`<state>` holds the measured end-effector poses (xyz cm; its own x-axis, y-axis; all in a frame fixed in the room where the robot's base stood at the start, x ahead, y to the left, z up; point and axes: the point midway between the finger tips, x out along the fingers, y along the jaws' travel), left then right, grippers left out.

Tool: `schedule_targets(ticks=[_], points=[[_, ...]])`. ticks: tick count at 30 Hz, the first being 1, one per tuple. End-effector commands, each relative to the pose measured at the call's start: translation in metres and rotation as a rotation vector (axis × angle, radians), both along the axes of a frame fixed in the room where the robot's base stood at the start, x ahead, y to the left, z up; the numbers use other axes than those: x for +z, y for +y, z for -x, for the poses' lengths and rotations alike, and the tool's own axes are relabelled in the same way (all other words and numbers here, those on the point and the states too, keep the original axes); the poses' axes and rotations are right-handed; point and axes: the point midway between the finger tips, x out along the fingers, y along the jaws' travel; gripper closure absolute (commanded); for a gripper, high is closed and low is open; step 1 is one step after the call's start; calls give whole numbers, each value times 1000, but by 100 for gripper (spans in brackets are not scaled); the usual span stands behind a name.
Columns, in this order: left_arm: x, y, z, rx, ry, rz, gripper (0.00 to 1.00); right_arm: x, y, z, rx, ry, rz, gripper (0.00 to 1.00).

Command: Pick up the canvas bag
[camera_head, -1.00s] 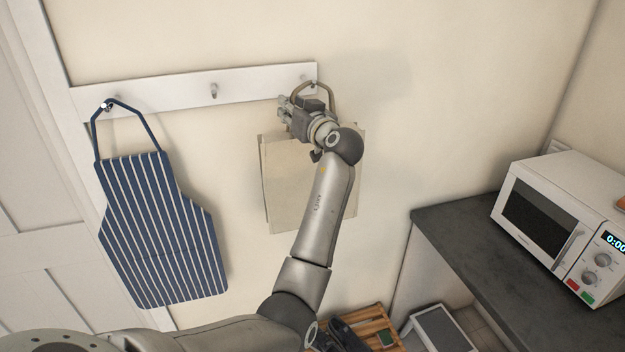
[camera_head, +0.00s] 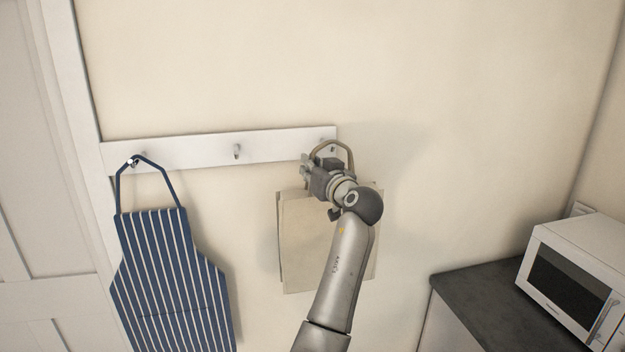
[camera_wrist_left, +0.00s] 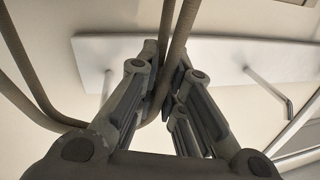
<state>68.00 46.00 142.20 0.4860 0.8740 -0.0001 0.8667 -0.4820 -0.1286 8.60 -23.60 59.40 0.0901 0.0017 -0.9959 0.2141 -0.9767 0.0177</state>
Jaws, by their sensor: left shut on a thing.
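The canvas bag (camera_head: 296,245) is a flat cream bag at the right end of the hook rail, against the wall. Its tan strap loops up at the rightmost hook. My left gripper (camera_head: 308,172) is at the top of the bag, just below the rail, and hides part of the handles. In the left wrist view, my left gripper (camera_wrist_left: 163,95) has its fingers closed around a strap of the bag (camera_wrist_left: 172,50). Whether the strap still rests on the hook is hard to tell. My right gripper is not in view.
The white hook rail (camera_head: 205,150) has a bare middle hook (camera_head: 238,151). A blue striped apron (camera_head: 172,275) hangs from its left hook. A white microwave (camera_head: 575,270) stands on a dark counter (camera_head: 480,290) at the lower right. The wall above the rail is clear.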

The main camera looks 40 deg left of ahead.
Motion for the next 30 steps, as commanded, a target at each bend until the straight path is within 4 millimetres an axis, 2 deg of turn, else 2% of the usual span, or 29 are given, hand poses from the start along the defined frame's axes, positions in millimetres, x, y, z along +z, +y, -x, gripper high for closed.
schedule_targets(ticks=[10, 14, 23, 30], points=[[20, 0, 0, -1, -6, 0, 100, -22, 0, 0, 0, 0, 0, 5], [33, -10, 6, -2, -7, 0, 100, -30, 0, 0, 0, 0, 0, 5], [73, -37, 27, -4, -10, 0, 100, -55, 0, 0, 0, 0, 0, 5], [96, -76, 55, -5, -9, 0, 100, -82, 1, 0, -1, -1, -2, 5]])
